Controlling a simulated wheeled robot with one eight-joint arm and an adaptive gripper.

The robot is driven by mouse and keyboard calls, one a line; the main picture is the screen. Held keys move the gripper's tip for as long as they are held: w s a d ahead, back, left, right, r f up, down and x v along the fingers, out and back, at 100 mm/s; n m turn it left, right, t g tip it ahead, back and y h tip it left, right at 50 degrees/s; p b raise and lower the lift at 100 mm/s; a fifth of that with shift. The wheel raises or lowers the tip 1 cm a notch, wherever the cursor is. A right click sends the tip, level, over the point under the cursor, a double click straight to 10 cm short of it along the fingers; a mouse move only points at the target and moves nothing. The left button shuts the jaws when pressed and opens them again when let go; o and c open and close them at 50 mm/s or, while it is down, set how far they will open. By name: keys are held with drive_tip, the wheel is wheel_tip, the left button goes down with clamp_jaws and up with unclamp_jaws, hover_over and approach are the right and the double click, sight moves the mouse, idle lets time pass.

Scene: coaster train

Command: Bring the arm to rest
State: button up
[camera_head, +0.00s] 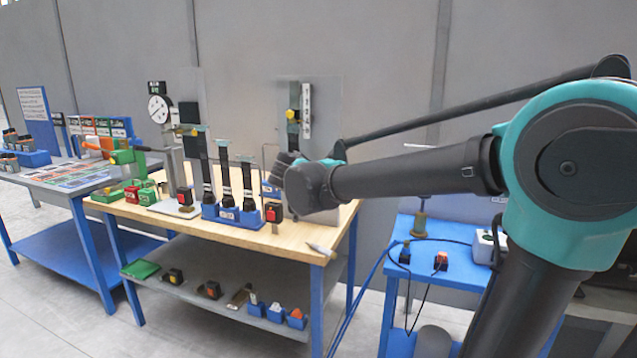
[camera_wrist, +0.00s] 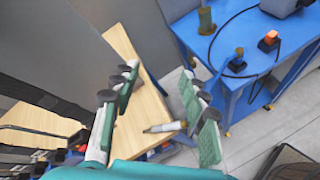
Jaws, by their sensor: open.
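My arm reaches in from the right in the head view, and its end with my gripper (camera_head: 296,172) is over the right part of the wooden workbench (camera_head: 285,240). The fingers are mostly hidden behind the wrist there. In the wrist view my gripper (camera_wrist: 163,105) is open, with green pads apart and nothing held between them. A pale pen-like tool (camera_wrist: 165,127) lies on the bench top, seen beyond the gap between the fingers. It also shows in the head view (camera_head: 320,249) near the bench's front right corner.
A dial gauge stand (camera_head: 158,108), a blue holder (camera_head: 234,215) with dark upright tools and a plate-backed fixture (camera_head: 293,112) stand on the bench. A blue table (camera_head: 455,268) with cables is to the right. Another bench (camera_head: 60,178) is at left. Grey wall stands behind.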

drive_tip(key=s+d+f+m+g+y, duration=0.1)
drive_tip(key=s+d+f+m+g, duration=0.1)
drive_tip(key=s+d+f+m, duration=0.55)
drive_tip(key=s+d+f+m+g+y, duration=0.1)
drive_tip(key=s+d+f+m+g, duration=0.3)
drive_tip(key=f, duration=0.6)
drive_tip(key=s+d+f+m+y, duration=0.2)
drive_tip(key=s+f+m+y, duration=0.2)
drive_tip(key=s+f+m, duration=0.6)
drive_tip(key=s+f, duration=0.2)
drive_tip(key=s, duration=0.1)
drive_tip(key=shift+d+f+y, duration=0.25)
drive_tip(key=shift+f+y, duration=0.05)
drive_tip(key=shift+y, duration=0.1)
drive_tip(key=shift+s, duration=0.1)
